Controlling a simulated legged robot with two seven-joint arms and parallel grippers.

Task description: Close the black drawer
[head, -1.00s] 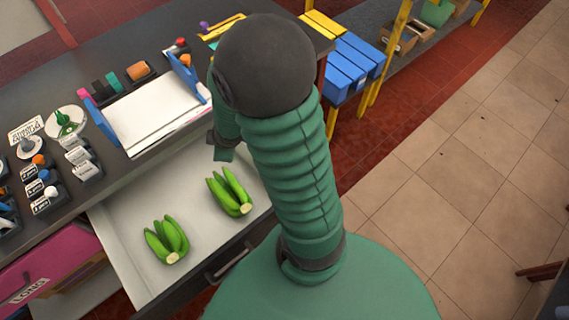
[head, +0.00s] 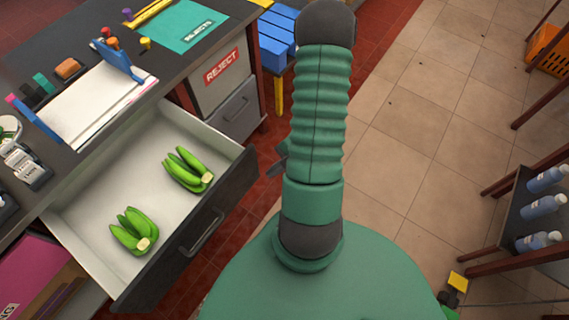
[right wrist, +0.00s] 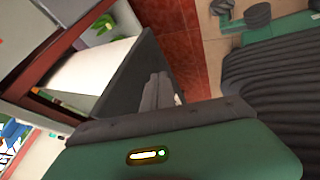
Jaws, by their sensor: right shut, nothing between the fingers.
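The black drawer (head: 185,235) stands pulled out from the dark desk, with its pale inside showing. Two bunches of green bananas lie in it, one nearer the front right (head: 188,170) and one to the left (head: 133,231). My right gripper (head: 281,160) is mostly hidden behind my green arm, to the right of the drawer front. In the right wrist view, my right gripper (right wrist: 158,92) has its fingers together and empty. They appear close to the drawer's dark front panel (right wrist: 136,72); contact cannot be told. My left gripper is not in view.
A closed drawer marked REJECT (head: 222,68) is beyond the open one. Tiled floor between is clear.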

